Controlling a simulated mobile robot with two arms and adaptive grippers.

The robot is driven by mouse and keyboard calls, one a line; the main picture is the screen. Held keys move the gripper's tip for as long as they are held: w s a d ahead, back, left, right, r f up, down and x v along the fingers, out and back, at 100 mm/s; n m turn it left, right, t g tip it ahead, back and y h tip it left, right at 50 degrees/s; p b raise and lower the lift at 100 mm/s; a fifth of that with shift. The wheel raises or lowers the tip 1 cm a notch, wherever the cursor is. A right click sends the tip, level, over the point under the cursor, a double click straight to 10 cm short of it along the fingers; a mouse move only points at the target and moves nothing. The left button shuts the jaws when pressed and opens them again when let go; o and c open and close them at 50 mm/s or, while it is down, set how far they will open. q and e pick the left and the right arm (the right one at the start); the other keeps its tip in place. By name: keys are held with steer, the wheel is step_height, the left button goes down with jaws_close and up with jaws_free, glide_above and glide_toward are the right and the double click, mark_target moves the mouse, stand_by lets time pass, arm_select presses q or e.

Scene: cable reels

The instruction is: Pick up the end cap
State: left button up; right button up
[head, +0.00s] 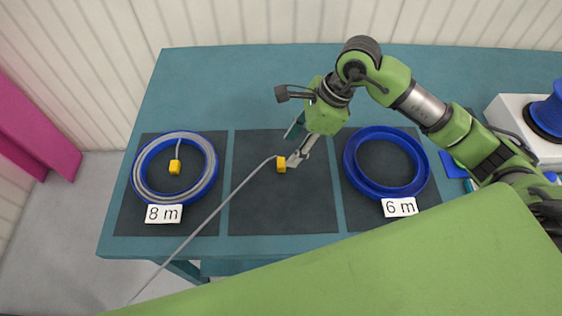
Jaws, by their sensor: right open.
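A yellow end cap (281,164) sits at the end of a grey cable (222,207) over the middle dark mat (268,217). My right gripper (293,153) is open, pointing down close beside this cap on its right. I cannot tell whether a finger touches the cap. A second yellow cap (174,167) is on a short cable end inside the left blue reel (208,183), which holds coiled grey cable and stands by the "8 m" label (163,214). My left gripper is not in view.
An empty-looking blue ring-shaped reel (352,168) lies on the right mat by the "6 m" label (399,207). A white box (510,108) with a blue spool (545,115) stands at the far right. The teal table's (210,85) back left is clear.

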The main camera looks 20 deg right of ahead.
mark_target(281, 162)
steer(key=p+x, duration=0.1)
steer(key=x, duration=0.4)
steer(key=shift+s+a+f+p, duration=0.1)
steer(key=shift+a+f+p, duration=0.15)
steer(key=shift+p, duration=0.1)
steer(key=shift+f, duration=0.25)
steer(key=c, duration=1)
